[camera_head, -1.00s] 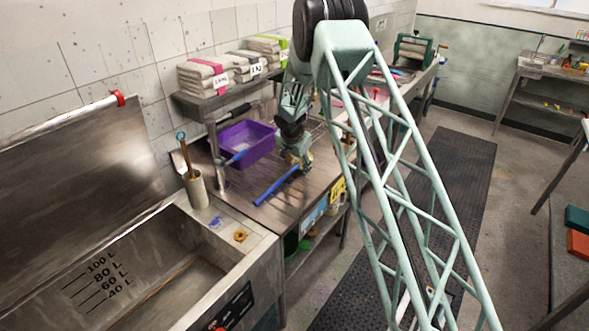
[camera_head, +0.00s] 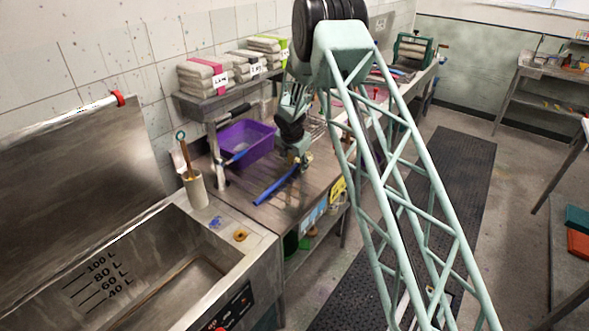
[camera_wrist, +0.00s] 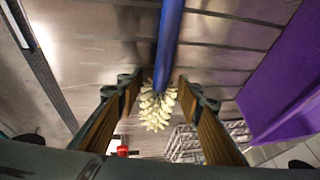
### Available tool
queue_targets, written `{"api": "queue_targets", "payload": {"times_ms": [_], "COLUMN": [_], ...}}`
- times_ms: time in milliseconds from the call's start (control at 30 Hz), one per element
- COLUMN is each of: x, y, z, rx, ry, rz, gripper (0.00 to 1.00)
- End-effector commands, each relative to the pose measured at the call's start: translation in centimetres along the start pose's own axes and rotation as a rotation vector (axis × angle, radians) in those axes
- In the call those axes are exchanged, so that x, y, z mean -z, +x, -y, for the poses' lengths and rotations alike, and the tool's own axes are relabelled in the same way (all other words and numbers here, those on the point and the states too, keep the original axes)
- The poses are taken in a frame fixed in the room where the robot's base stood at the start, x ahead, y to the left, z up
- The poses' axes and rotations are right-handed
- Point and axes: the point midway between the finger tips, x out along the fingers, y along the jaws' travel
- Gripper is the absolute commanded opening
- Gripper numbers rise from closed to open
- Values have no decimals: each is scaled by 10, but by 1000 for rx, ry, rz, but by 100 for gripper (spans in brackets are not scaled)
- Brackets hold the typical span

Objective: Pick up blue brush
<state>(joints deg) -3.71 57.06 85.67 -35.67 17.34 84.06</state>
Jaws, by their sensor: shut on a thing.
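The blue brush (camera_head: 273,187) shows as a long blue handle low over the steel bench, slanting toward the front left. In the wrist view its blue handle (camera_wrist: 170,40) runs up the picture, away from me. Its pale bristle head (camera_wrist: 157,108) is between my two fingers. My gripper (camera_wrist: 158,88) is shut on the brush near the head end; in the head view my gripper (camera_head: 299,162) is at the handle's far right end. The bristles are hidden there. I cannot tell whether the brush touches the bench.
A purple tub (camera_head: 262,146) stands just left of my gripper, and on the right in the wrist view (camera_wrist: 285,85). A steel shelf with stacked folded cloth (camera_head: 203,82) is above. A deep steel sink (camera_head: 150,275) and a beige cup (camera_head: 197,191) lie left. The front bench is clear.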

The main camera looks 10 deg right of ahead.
Motion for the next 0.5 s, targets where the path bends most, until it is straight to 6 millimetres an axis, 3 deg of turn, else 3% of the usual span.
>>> {"api": "queue_targets", "payload": {"times_ms": [500], "x": [5], "y": [-11], "z": [3], "rx": [1], "ry": [0], "rz": [-1], "gripper": [20]}}
